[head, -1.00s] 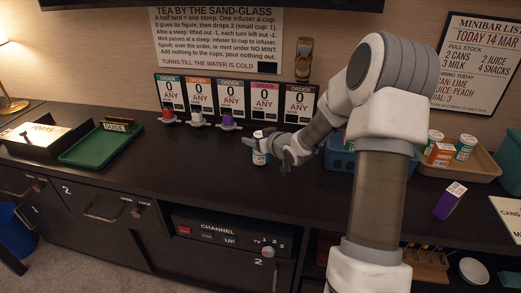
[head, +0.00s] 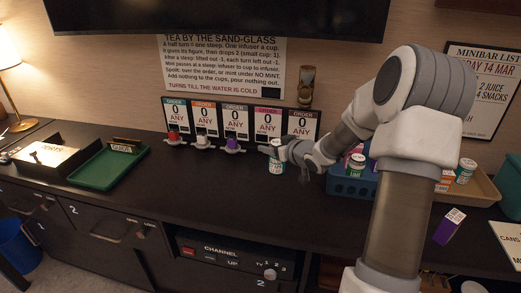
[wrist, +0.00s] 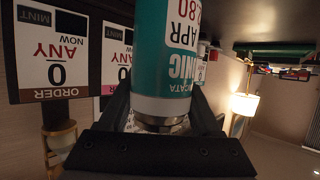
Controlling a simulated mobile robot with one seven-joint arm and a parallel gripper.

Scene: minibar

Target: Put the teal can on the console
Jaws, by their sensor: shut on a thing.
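The teal can (head: 276,163), with a white label band, is held upright in my gripper (head: 275,147) over the dark console top (head: 200,190). Whether its base touches the top or hangs a little above it, I cannot tell. In the wrist view the teal can (wrist: 163,85) stands between the two black fingers of my gripper (wrist: 160,115), which are shut on it. Its label is partly cut off by the frame's top edge.
Order cards (head: 235,118) with small infusers stand along the back. A blue crate (head: 345,183) with cans is right of the teal can, then a tan tray (head: 485,188). A purple carton (head: 448,226) stands in front. A green tray (head: 95,172) lies left. The middle is clear.

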